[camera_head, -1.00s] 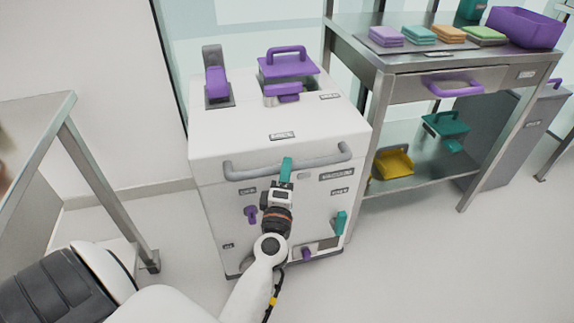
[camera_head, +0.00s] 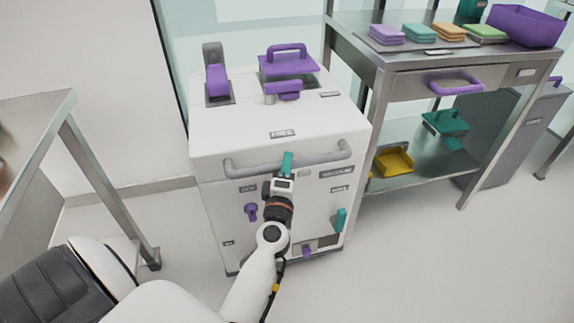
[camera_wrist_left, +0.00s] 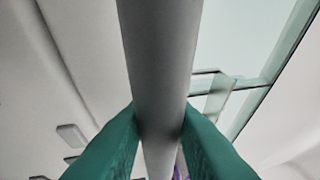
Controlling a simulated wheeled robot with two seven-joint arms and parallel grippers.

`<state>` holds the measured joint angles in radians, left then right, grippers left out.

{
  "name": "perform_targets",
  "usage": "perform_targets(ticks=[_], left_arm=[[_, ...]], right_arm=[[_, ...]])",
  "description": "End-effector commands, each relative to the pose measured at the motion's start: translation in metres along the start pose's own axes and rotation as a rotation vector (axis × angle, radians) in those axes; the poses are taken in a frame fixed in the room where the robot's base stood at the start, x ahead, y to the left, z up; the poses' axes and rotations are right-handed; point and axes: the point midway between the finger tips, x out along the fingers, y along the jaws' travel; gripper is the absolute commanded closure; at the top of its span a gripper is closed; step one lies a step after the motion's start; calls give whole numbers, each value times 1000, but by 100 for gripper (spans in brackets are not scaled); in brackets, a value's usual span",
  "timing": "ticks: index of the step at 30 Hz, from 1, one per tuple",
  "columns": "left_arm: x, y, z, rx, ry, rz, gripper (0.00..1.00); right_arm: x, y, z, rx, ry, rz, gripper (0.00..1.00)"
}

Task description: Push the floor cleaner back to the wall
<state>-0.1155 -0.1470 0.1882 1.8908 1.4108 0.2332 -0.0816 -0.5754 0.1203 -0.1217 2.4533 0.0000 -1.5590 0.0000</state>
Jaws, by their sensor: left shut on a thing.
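The floor cleaner (camera_head: 285,137) is a white boxy machine with a grey bar handle (camera_head: 240,169) across its upper front. It stands upright on the floor, close to the wall behind it. My left gripper (camera_head: 287,163) has teal fingers and is shut on the grey bar near its middle. In the left wrist view the bar (camera_wrist_left: 162,60) runs between the two teal fingers (camera_wrist_left: 160,135), which touch it on both sides. The fingers hide a short part of the bar. My right gripper is not in view.
A metal table (camera_head: 40,112) stands to the left of the cleaner. A steel workbench (camera_head: 400,62) stands close on its right, with folded cloths and a purple bin (camera_head: 525,27) on top and a yellow dustpan (camera_head: 393,162) on its lower shelf. Floor in front is clear.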

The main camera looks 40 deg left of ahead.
Motion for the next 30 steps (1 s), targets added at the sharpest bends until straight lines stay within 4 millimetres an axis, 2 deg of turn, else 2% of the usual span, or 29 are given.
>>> perform_targets(ticks=[1,6,12,23,24,27,30], left_arm=[[7,0,3,3,1,-2,100],[44,5,19,6,-2,-7,100],[77,14,33,3,-4,-5,100],[81,17,35,1,-3,-1,100],[80,17,35,1,-3,-1,74],[80,17,35,1,-2,-1,57],[80,17,34,1,-2,-1,57]], right_arm=[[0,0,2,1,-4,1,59],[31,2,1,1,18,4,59],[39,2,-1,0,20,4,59],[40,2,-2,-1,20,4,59],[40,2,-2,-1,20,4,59],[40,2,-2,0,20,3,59],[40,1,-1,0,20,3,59]])
